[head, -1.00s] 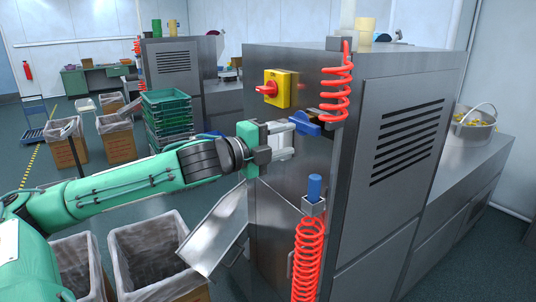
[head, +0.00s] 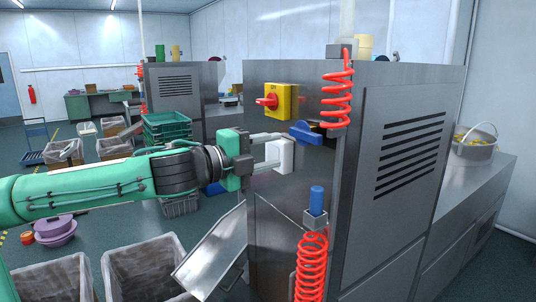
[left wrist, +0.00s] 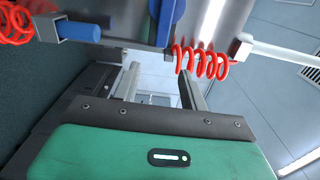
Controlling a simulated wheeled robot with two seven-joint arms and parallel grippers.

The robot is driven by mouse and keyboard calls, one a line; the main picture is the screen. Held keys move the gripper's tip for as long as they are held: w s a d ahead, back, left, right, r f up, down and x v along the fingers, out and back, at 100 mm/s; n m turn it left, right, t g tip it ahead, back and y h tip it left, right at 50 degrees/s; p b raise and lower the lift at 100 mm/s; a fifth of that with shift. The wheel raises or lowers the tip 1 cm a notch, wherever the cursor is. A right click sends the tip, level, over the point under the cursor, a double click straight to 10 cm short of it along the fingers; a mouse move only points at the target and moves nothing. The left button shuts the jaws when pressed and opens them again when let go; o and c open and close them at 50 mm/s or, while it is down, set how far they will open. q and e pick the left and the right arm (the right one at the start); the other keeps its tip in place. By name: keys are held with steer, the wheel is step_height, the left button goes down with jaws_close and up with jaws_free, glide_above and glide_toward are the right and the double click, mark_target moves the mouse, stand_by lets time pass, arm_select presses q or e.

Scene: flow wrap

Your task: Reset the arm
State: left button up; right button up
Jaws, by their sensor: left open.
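My left gripper (head: 276,153) is open and empty in the head view, level in front of the steel machine's left face. Its fingertips point right toward the blue handle (head: 306,132), with a small gap that is hard to judge. In the left wrist view my left gripper (left wrist: 161,78) shows two spread fingers with nothing between them. The blue handle (left wrist: 166,22) stands above them there. A yellow box with a red rotary knob (head: 281,101) sits on the machine above the gripper. My right gripper is not in view.
Red coiled hoses hang on the machine's corner, one above (head: 337,98) and one below (head: 311,268). A steel chute (head: 212,252) slopes down toward lined bins (head: 145,265). Green crates (head: 171,126) stand behind my arm. A steel bucket (head: 474,147) stands on the right counter.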

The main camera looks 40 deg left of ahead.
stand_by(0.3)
